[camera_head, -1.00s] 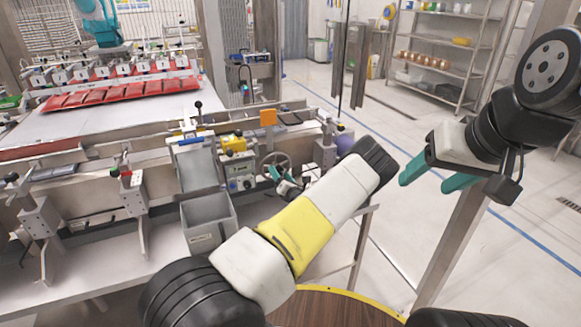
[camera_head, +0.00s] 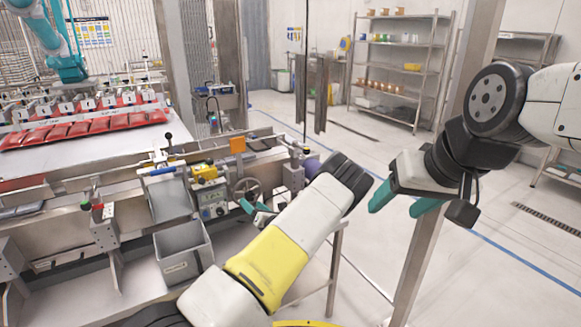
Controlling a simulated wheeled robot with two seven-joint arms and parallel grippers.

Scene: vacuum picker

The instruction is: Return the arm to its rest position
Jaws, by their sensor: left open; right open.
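My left arm (camera_head: 268,265), white with a yellow section, reaches up from the bottom of the head view. My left gripper (camera_head: 256,210) shows only as small teal fingers behind the arm, in front of the machine's handwheel; it is open and mostly hidden. My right gripper (camera_head: 402,203) has two teal fingers spread apart. It is open and empty, held in the air at the right, over the floor and in front of a metal post.
The machine's frame (camera_head: 65,190) fills the left, with a grey bin (camera_head: 182,250), a handwheel (camera_head: 246,190) and a row of red packs (camera_head: 85,125). A steel leg (camera_head: 334,265) stands beside my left arm.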

